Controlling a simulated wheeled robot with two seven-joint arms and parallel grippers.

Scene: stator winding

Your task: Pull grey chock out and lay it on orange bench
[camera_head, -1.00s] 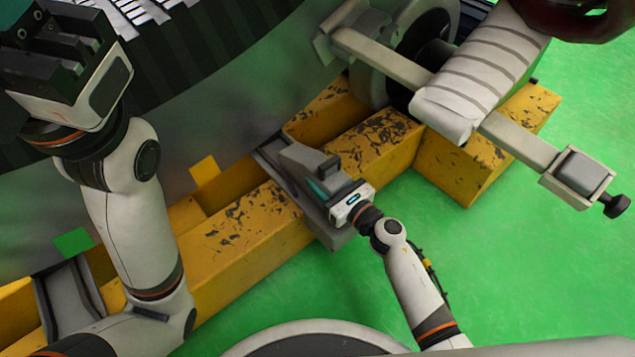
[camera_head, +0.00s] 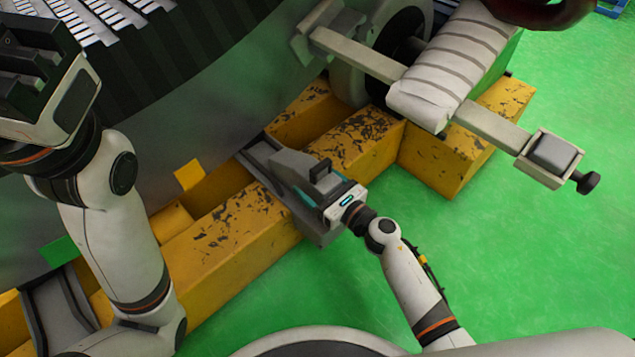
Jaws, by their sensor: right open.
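The grey chock (camera_head: 289,166) is wedge-shaped and sits in a grey cradle (camera_head: 262,160) across the yellow-orange beam, against the big grey stator drum (camera_head: 200,110). My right gripper (camera_head: 318,180) is at the chock's outer end, open. One black finger shows upright beside the chock; the other is largely hidden, so I cannot tell whether they touch it. The orange bench (camera_head: 230,250) is the worn yellow-orange beam frame under the drum. My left gripper (camera_head: 25,65) is raised at the upper left, away from the chock; its jaw opening is not clear.
A second grey cradle (camera_head: 60,318) is at the lower left. A grey bar with a ribbed white roller cover (camera_head: 450,65) and end clamp (camera_head: 550,155) stands to the right. Small yellow (camera_head: 189,175) and green tabs mark the drum.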

